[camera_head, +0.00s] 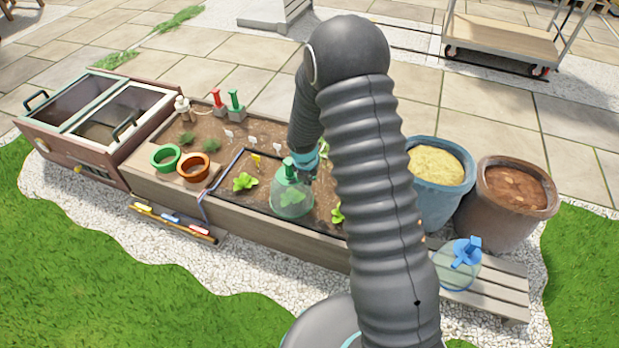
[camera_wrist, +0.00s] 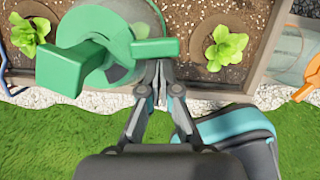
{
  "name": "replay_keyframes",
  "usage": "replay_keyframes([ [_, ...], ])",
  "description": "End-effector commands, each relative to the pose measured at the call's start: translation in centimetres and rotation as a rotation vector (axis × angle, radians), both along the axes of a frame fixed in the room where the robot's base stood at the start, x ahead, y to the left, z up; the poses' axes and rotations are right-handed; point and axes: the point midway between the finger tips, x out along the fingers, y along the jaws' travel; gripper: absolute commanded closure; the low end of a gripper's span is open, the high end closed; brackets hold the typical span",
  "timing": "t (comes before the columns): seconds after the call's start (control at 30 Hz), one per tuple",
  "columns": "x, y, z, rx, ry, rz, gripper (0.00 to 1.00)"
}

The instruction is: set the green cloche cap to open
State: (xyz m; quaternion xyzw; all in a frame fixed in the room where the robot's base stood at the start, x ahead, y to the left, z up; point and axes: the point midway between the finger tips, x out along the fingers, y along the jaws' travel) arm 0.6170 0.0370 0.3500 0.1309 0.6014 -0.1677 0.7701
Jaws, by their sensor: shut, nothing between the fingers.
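The green cloche (camera_head: 291,197) is a clear green dome standing over a leafy plant in the soil bed, left of my arm in the head view. Its green cap (camera_head: 289,166) sits on top and also shows large in the wrist view (camera_wrist: 92,48), with one block end toward the lower left and a bar toward the right. My gripper (camera_wrist: 159,66) is shut and empty, its fingertips at the bar's right part. I cannot tell whether they touch it. In the head view my gripper (camera_head: 310,176) is partly hidden by my arm, just right of the cap.
Lettuces (camera_wrist: 226,46) grow beside the cloche. A clear dome with an orange handle (camera_wrist: 306,88) is at the wrist view's right edge. A blue-capped cloche (camera_head: 458,268) stands on a slatted bench (camera_head: 500,290). Two large pots (camera_head: 440,205) (camera_head: 510,215) stand behind it.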

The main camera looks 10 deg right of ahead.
Motion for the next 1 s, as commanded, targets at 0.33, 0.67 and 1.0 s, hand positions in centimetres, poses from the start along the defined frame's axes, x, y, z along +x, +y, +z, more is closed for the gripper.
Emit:
replay_keyframes([
  [0.33, -0.7, 0.9, 0.0, 0.000, -0.001, 0.000, 1.00],
  [0.67, -1.5, 1.5, -0.1, -0.001, 0.000, -0.001, 1.00],
  [1.0, -4.0, 3.2, 3.6, 0.001, -0.006, -0.002, 1.00],
])
